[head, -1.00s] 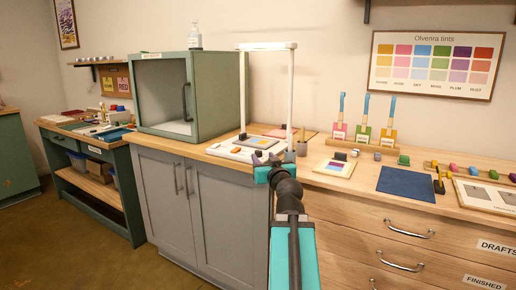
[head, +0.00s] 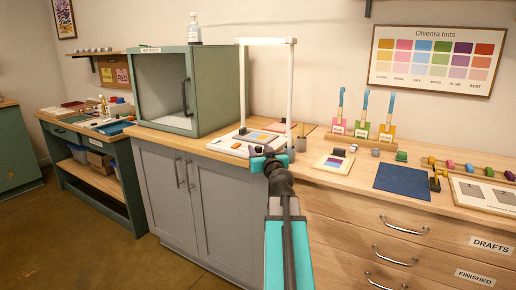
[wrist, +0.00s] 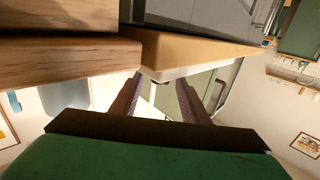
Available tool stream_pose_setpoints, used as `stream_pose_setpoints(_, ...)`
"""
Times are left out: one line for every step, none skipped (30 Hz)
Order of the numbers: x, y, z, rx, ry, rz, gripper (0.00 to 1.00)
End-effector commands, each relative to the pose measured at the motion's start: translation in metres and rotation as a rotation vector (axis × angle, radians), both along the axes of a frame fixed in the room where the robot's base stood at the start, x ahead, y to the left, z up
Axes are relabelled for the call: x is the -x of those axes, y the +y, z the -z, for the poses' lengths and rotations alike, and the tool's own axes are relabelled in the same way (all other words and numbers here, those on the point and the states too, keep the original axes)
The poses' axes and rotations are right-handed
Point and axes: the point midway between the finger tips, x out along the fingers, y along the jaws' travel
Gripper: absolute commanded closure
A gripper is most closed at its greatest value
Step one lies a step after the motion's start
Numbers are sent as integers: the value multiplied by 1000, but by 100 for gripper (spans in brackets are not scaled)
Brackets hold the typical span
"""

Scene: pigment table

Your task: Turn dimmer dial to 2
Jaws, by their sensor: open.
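The dimmer dial is not clearly made out. A white panel (head: 226,145) lies on the counter under a white arch-shaped frame (head: 267,41). The panel bears an orange piece (head: 236,145) and a small dark knob-like piece (head: 243,131); I cannot tell if either is the dial, and no numbers are legible. My gripper (head: 264,158) is at the panel's right front, by the arch's right post, and hides part of that side. In the wrist view my gripper (wrist: 160,80) shows two spread dark fingers with nothing between them.
A green cabinet (head: 172,50) with a bottle on top stands left of the panel. A cup (head: 301,144) stands close right of my gripper. Further right are a blue mat (head: 405,183), a colour card (head: 333,167) and several small blocks. The counter's front edge runs below my gripper.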

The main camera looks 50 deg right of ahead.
Motion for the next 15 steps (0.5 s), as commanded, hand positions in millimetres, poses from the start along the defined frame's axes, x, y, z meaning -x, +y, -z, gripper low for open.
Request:
stream_pose_setpoints(-5,-4,0,-1,1,0,58)
stream_pose_setpoints(-7,-5,0,-1,1,0,58)
stream_pose_setpoints(-9,-6,0,-1,1,0,58)
stream_pose_setpoints(-11,-7,0,-1,1,0,58)
stream_pose_setpoints(-12,-8,0,-1,1,0,58)
stream_pose_setpoints(-14,-9,0,-1,1,0,58)
stream_pose_setpoints(-15,-9,0,0,0,0,58)
stream_pose_setpoints(-16,-10,0,0,0,0,58)
stream_pose_setpoints(-16,-10,0,0,0,0,58)
stream_pose_setpoints(-17,-11,0,0,0,0,58)
stream_pose_setpoints(-17,-11,0,0,0,0,58)
stream_pose_setpoints(-18,-11,0,0,0,0,58)
stream_pose_setpoints(-18,-11,0,0,0,0,58)
stream_pose_setpoints(-18,-11,0,0,0,0,58)
stream_pose_setpoints(-18,-11,0,0,0,0,58)
